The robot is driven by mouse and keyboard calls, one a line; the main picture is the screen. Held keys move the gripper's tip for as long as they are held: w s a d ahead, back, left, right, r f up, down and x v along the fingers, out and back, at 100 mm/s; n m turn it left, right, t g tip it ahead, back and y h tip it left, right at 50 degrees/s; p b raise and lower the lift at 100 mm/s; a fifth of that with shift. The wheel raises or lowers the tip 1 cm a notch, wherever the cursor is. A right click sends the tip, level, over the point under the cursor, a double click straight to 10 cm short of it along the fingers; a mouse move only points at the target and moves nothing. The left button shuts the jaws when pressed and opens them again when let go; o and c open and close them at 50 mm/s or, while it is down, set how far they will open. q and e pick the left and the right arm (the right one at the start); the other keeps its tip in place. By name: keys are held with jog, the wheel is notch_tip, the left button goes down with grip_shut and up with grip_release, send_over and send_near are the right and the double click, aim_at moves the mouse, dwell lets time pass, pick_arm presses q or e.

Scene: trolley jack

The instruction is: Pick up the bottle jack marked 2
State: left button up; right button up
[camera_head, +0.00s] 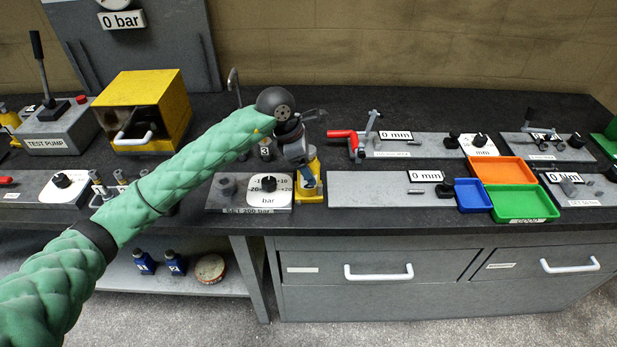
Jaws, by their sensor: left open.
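My left arm comes in from the left over the bench. Its open left gripper (309,181) points down at a yellow jack-like body (312,194), just right of the "SET 200 bar" panel. The gripper covers much of this yellow body, so I cannot read a number on it or tell whether they touch. Two small blue bottle jacks stand on the lower shelf: a left one (144,263) and a right one (174,263). Their white number marks are too small to read surely. A dark item marked 3 (265,150) stands behind the arm. My right gripper is out of view.
The "SET 200 bar" panel (225,203) with a dial stands left of the gripper. A red-handled tool (342,134) lies to the right, with orange (502,170), blue (473,195) and green trays (523,204) farther right. A yellow box (150,90) stands behind left.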

pick_arm(q)
grip_shut()
jog(key=shift+w+r, duration=0.1)
jog(key=shift+r, duration=0.05)
dwell(0.4)
